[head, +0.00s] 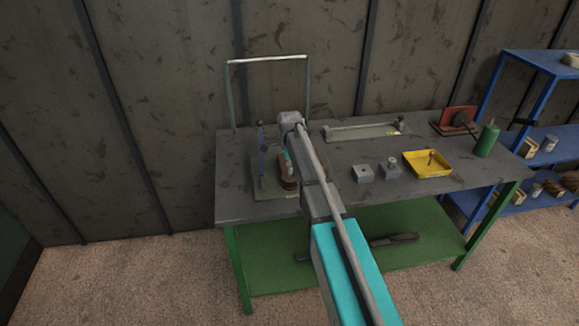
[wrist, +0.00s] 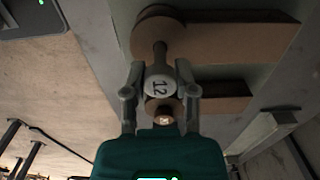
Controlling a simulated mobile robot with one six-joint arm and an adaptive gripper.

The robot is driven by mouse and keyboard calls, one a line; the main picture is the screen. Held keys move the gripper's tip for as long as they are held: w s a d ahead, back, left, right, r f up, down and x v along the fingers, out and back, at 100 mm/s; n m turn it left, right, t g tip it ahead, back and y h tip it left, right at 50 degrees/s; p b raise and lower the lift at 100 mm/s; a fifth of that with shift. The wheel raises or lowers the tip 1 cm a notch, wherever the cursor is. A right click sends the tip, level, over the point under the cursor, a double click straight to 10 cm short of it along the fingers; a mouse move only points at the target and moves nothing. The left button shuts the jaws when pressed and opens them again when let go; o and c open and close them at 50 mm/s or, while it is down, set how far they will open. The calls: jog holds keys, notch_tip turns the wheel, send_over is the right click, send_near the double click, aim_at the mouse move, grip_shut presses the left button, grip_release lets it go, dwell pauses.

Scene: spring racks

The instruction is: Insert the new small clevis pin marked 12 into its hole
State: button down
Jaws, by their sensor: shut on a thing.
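A dark shank (wrist: 159,50) runs from the head toward the rounded end of a brown clevis plate (wrist: 220,38). A second brown plate (wrist: 225,104) lies behind the fingers. I cannot tell whether the pin's tip is in a hole. In the head view my arm partly hides the brown fixture (head: 288,184) on its base plate (head: 266,184).
The fixture is on the left of the grey workbench (head: 240,207). To the right are two grey blocks (head: 362,173), a yellow tray (head: 424,171) with a small pin, a green bottle (head: 487,140) and a flat rack (head: 361,132). A metal frame (head: 267,59) rises behind.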

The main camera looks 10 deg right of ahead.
aim_at(290, 177)
jog(key=shift+f+b, duration=1.6)
jog(key=shift+f, duration=0.05)
jog(key=shift+c, duration=1.6)
grip_release()
jog(key=shift+r, duration=0.2)
notch_tip(290, 177, up, 11)
jog(key=p, duration=1.1)
jog(key=shift+f, duration=0.15)
